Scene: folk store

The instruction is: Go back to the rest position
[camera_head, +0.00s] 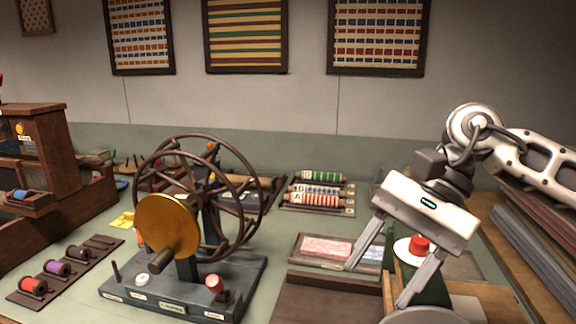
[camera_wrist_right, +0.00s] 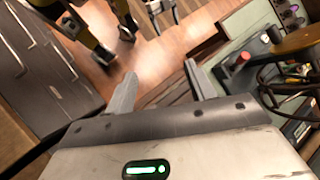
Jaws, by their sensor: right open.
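My right gripper (camera_head: 378,278) comes in from the right in the head view and hangs over the right part of the green table. Its two fingers are spread wide with nothing between them. The wrist view also shows its open fingers (camera_wrist_right: 160,85), with wooden floor beyond them. A red knob on a white disc (camera_head: 418,246) shows just behind the gripper's right finger; I cannot tell whether they touch. My left gripper is not seen in the head view.
A winding machine with a dark wheel (camera_head: 208,192) and brass disc stands left of the gripper. A spool rack (camera_head: 65,268) lies at front left, a wooden cabinet (camera_head: 40,155) at left. A tray (camera_head: 322,250) and striped rolls (camera_head: 318,190) lie mid-table. Stacked boards (camera_head: 545,240) are at right.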

